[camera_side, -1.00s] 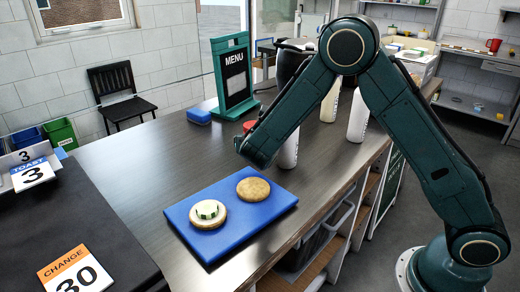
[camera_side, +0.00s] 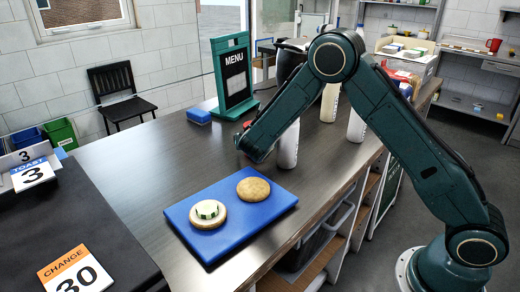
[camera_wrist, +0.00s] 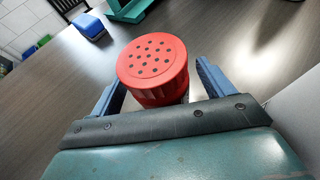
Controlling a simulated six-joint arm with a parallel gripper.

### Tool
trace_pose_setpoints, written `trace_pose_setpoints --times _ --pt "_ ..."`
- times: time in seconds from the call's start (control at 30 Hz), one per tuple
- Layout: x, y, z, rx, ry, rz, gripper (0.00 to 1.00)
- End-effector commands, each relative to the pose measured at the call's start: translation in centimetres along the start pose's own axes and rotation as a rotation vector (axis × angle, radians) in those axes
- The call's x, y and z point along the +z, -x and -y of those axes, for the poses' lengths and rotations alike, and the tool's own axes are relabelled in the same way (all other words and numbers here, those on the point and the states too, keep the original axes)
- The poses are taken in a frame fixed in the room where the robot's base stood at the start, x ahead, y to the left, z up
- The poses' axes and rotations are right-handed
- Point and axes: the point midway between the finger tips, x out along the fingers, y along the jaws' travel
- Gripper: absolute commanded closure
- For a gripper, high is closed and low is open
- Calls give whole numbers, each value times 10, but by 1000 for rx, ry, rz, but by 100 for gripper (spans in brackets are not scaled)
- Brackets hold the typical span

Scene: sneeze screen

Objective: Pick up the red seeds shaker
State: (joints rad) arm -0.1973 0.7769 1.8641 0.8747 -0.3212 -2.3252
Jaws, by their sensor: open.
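The red seeds shaker (camera_wrist: 153,72) has a round red lid with several dark holes. In the wrist view it stands between the two blue fingers of my gripper (camera_wrist: 158,88), which is open, with a gap visible on each side of the lid. The lower part of the shaker is hidden by my gripper body. In the side view only a small red bit of the shaker (camera_side: 247,125) shows behind my arm, and my fingers are hidden there.
White bottles stand close by, the nearest one (camera_side: 288,147) right beside my arm. A blue board (camera_side: 262,222) with two bun halves lies in front. A blue sponge-like block (camera_side: 199,116) and a green menu stand (camera_side: 232,75) are behind.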

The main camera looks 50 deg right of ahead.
Motion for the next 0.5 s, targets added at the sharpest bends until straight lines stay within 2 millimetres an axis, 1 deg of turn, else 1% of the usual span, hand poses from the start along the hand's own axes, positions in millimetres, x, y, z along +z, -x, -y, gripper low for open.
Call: trace_pose_setpoints --times 0.33,0.37,0.5 --pt "0 0 0 0 0 0 20" --pt "0 0 0 0 0 0 24" --pt "0 0 0 0 0 0 51"
